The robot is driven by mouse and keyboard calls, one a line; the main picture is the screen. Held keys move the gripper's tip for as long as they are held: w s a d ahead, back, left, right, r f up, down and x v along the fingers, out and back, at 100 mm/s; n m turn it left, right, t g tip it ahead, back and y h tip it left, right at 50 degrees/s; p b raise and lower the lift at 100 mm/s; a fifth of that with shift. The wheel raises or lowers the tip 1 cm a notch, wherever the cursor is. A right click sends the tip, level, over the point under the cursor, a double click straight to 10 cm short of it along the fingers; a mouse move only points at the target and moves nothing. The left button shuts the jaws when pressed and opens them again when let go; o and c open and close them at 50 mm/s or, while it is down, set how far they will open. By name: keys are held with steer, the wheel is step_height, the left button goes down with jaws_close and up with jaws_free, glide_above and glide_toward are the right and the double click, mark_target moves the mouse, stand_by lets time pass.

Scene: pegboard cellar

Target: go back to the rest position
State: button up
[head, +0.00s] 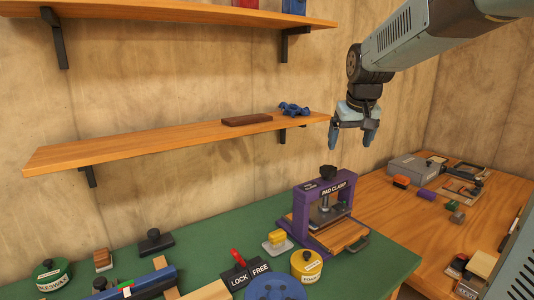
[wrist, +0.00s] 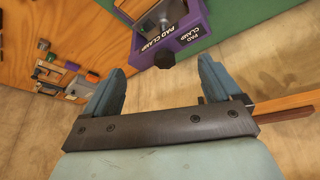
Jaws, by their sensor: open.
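My gripper (head: 352,132) hangs in the air above and behind the pad clamp, at the right end of the lower shelf, with its fingers pointing down. Its two blue-grey fingers are apart in the wrist view (wrist: 160,90), with nothing between them. The purple pad clamp (head: 297,206) with its black knob stands on the green bench top below; it also shows at the top of the wrist view (wrist: 192,24).
The lower wooden shelf (head: 180,134) holds a brown block (head: 247,119) and a blue knobbed part (head: 294,108). Its right end is close to my gripper. An upper shelf (head: 150,9) is above. The green bench (head: 200,238) and wooden table (head: 390,215) carry several tools and tins.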

steer(key=s+f, duration=0.2)
steer(key=s, duration=1)
steer(key=s+d+f, duration=0.1)
steer(key=s+f, duration=0.2)
steer(key=s, duration=0.9)
steer(key=shift+m+t, duration=0.4)
stand_by(2.4)
